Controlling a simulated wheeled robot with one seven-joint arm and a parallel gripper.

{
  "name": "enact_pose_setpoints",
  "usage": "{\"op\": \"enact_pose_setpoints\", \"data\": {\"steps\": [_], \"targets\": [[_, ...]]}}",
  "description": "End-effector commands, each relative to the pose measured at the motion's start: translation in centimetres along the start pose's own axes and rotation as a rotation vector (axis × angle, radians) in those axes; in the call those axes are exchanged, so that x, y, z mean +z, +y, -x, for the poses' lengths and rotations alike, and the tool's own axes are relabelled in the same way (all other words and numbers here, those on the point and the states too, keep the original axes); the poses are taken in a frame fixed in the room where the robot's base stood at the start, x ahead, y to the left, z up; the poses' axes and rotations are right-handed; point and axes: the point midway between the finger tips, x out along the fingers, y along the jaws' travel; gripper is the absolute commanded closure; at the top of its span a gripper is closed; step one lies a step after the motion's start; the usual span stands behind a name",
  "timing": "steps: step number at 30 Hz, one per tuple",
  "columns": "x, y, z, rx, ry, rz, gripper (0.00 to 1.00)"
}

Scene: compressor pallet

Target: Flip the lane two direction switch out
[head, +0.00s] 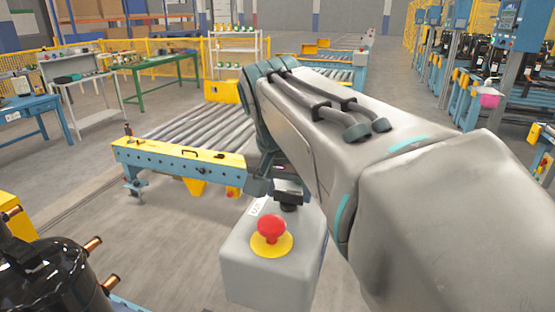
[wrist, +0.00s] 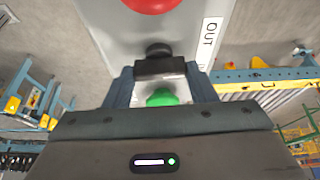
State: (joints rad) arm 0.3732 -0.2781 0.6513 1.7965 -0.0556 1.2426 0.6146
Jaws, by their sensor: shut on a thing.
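The black direction switch (wrist: 160,67) is on the grey control box (head: 265,270), beside a white label (wrist: 208,42) reading OUT. My gripper (wrist: 159,72) is shut on the switch's dark handle, one finger on each side in the wrist view. A green button (wrist: 162,97) shows between the fingers, partly hidden by my gripper. A red mushroom button (head: 271,226) on a yellow disc sits on the same box; its edge also shows at the top of the wrist view (wrist: 152,4). In the head view my arm hides most of the gripper.
A roller conveyor (head: 200,135) with a blue and yellow end frame stands just behind the box. A black compressor (head: 40,275) with copper stubs is at the lower left. Workbenches (head: 160,70) stand farther left. Open floor (head: 180,235) lies left of the box.

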Motion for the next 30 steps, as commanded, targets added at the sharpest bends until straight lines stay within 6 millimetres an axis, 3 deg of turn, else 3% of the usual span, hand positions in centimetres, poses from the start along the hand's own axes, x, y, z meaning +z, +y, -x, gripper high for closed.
{"op": "enact_pose_setpoints", "data": {"steps": [8,30], "targets": [[0.07,-0.02,-0.03,-0.046,0.001,0.106,0.72],[-0.16,0.30,0.02,-0.259,0.003,0.619,0.72]]}}
